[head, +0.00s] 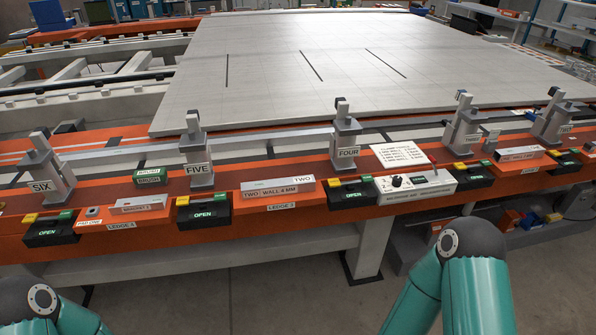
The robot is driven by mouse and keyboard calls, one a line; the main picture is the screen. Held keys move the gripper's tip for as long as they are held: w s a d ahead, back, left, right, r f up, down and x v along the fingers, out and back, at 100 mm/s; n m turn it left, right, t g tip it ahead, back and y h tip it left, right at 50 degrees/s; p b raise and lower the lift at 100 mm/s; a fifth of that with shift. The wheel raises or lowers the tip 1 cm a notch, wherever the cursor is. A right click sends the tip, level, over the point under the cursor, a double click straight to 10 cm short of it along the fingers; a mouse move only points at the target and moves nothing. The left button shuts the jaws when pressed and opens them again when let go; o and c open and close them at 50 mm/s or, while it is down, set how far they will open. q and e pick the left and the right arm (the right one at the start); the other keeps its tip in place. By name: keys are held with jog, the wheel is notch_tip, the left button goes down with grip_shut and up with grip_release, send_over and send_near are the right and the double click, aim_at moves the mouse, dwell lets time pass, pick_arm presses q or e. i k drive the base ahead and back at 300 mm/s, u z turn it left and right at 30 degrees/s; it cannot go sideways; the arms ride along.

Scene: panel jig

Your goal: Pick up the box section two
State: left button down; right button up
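The box section two (277,191) is a short pale grey bar with "TWO" and "WALL 4 MM" on its labels. It lies lengthwise on an orange ledge at the front of the jig, between the clamp posts marked FIVE and FOUR. No gripper touches it. Teal links of my two arms show at the bottom left and bottom right, below and away from the section. Neither of my grippers is in view.
Clamp post FIVE (198,158) and clamp post FOUR (345,146) stand behind the section on either side. Black boxes marked OPEN (203,214) and a control box (415,186) line the front. A large grey panel (300,65) lies behind. Other sections sit left (138,204) and right (519,154).

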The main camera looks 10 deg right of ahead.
aim_at(256, 189)
jog(key=u, duration=0.05)
jog(key=i, duration=0.95)
jog(key=u, duration=0.5)
